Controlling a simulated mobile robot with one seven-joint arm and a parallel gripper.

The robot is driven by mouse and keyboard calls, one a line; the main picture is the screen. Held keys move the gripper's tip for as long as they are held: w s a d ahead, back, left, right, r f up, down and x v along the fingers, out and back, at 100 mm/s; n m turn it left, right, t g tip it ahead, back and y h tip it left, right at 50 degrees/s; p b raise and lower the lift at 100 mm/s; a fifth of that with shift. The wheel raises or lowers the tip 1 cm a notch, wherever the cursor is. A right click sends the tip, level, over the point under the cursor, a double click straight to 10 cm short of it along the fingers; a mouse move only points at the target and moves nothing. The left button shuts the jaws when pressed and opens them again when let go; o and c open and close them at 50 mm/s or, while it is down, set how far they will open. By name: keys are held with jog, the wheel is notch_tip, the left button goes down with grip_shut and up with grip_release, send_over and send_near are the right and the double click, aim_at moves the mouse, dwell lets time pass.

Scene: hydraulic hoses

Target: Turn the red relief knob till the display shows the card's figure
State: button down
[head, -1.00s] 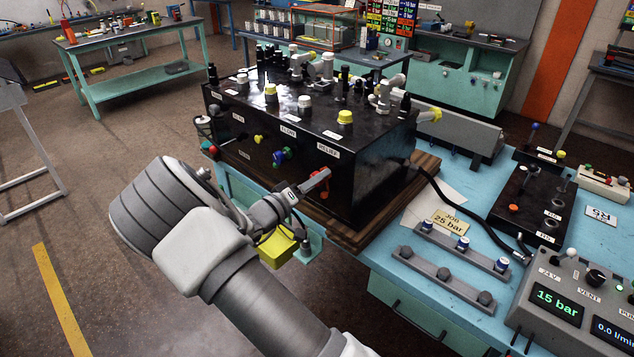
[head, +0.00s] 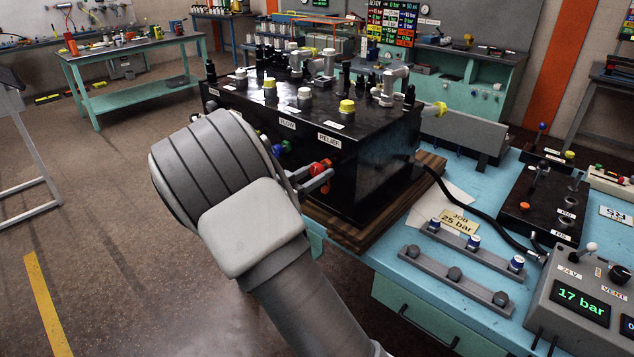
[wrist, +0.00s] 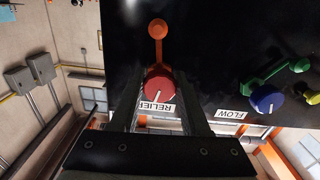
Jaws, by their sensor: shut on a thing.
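The red relief knob (head: 318,168) is on the front face of the black hydraulic block (head: 345,215), under the RELIEF label (head: 329,140). My gripper (head: 318,182) is at the knob, with a finger on either side of it. In the wrist view the fingers are shut on the red knob (wrist: 159,87), whose white pointer line shows. The green display (head: 581,299) on the grey console reads 17 bar. The yellow job card (head: 458,221) on the bench reads 25 bar.
A blue knob (wrist: 266,99) with the FLOW label (wrist: 230,114) sits beside the red one. An orange capped fitting (wrist: 157,30) is close to the red knob. A black hose (head: 470,212) runs from the block across the blue bench.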

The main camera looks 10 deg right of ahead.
jog(key=m+b, duration=0.3)
jog(key=shift+f+m, duration=0.25)
jog(key=shift+m, duration=0.05)
jog(key=shift+r+m+b, duration=0.15)
jog(key=shift+m+b, duration=1.15)
jog(key=shift+m, duration=0.1)
jog(key=shift+r, duration=0.1)
jog(key=shift+c, duration=1.9)
grip_release()
jog(key=v, duration=1.7)
jog(key=shift+a, duration=0.2)
